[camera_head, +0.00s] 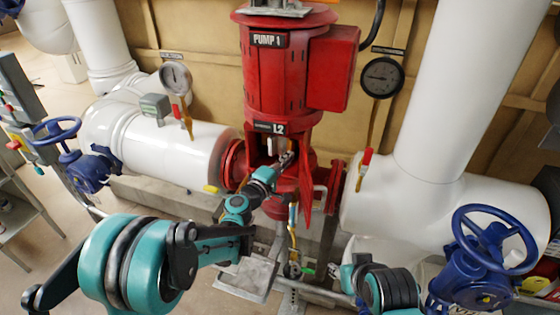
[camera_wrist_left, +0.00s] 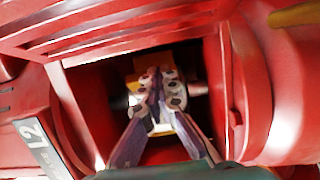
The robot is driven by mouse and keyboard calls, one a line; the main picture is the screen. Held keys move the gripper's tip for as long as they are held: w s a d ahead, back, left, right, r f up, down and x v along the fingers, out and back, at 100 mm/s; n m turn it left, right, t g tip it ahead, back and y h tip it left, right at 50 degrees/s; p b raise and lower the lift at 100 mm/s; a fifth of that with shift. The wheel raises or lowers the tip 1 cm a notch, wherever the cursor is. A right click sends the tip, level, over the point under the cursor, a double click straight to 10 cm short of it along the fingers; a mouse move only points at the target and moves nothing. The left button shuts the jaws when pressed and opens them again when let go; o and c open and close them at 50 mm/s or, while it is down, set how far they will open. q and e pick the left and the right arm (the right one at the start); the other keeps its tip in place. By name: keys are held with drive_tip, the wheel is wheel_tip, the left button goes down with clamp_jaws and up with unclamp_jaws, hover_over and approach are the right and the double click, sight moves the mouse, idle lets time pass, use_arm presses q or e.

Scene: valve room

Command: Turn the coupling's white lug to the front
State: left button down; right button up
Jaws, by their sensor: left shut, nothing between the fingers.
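The coupling (camera_wrist_left: 178,57) sits inside the open window of the red pump (camera_head: 275,85), below the L2 label (camera_head: 270,127). In the left wrist view it shows yellow-orange and pale parts, largely hidden behind my fingers. A small white patch (camera_wrist_left: 163,128) shows just below the fingertips; I cannot tell if it is the white lug. My left gripper (camera_head: 287,157) reaches into the window from the front. In the left wrist view its fingers (camera_wrist_left: 160,88) are shut and empty, in front of the coupling; contact is unclear. My right gripper does not show.
Red window walls (camera_wrist_left: 88,100) closely surround my left fingers. White pipes run left (camera_head: 165,150) and right (camera_head: 400,205) of the pump. Blue handwheels stand at left (camera_head: 55,132) and right (camera_head: 495,238).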

use_arm(q)
drive_tip(key=shift+w+d, duration=0.15)
drive_tip(key=shift+d, duration=0.7)
